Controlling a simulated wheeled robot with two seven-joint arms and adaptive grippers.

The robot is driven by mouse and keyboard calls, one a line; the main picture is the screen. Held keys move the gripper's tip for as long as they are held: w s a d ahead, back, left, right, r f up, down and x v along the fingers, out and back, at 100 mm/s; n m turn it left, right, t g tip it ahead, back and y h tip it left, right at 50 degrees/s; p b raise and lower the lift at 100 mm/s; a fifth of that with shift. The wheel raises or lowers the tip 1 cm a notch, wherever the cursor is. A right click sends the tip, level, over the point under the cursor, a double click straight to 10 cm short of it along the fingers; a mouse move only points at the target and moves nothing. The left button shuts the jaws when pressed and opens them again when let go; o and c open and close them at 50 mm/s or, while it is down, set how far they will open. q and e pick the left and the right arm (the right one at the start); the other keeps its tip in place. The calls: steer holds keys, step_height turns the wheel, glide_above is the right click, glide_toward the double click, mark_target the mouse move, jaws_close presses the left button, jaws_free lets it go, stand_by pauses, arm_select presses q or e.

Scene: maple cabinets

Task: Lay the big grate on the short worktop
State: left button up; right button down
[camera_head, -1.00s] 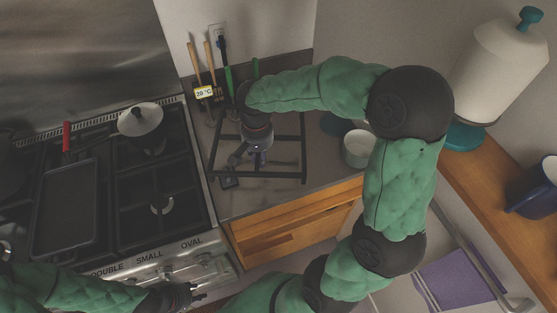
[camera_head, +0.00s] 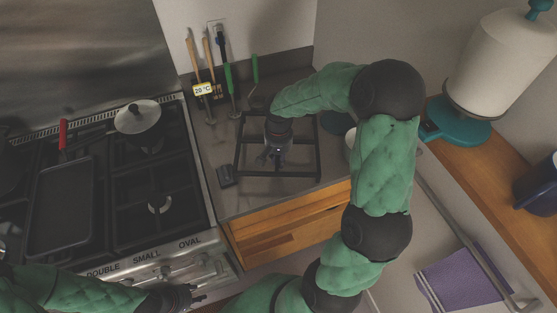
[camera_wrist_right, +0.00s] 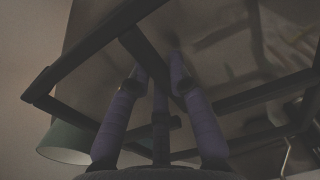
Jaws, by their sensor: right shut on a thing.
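The big grate (camera_head: 296,177), a dark square frame with crossing bars, is over the short worktop (camera_head: 234,205) to the right of the stove. My right gripper (camera_head: 275,158) is shut on an inner bar of it. In the right wrist view the grate (camera_wrist_right: 85,55) spans the picture, with the fingers of my right gripper (camera_wrist_right: 160,75) around a bar. The grate looks roughly level; I cannot tell whether it touches the worktop. My left gripper (camera_head: 197,294) is empty in front of the stove, its fingertips slightly apart.
A small dark object (camera_head: 226,176) lies left of the grate. The stove (camera_head: 190,170) borders the left.

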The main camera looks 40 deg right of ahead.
steer(key=shift+f, duration=0.15)
steer(key=shift+w+f+b, duration=0.1)
steer(key=shift+f+b, duration=0.2)
steer(key=shift+f, duration=0.1)
steer(key=c, duration=1.2)
jaws_free()
steer(key=shift+o, duration=0.2)
steer(key=shift+r+p, duration=0.3)
steer(key=shift+r, duration=0.05)
step_height(320, 180, up, 12)
steer(key=p, duration=0.2)
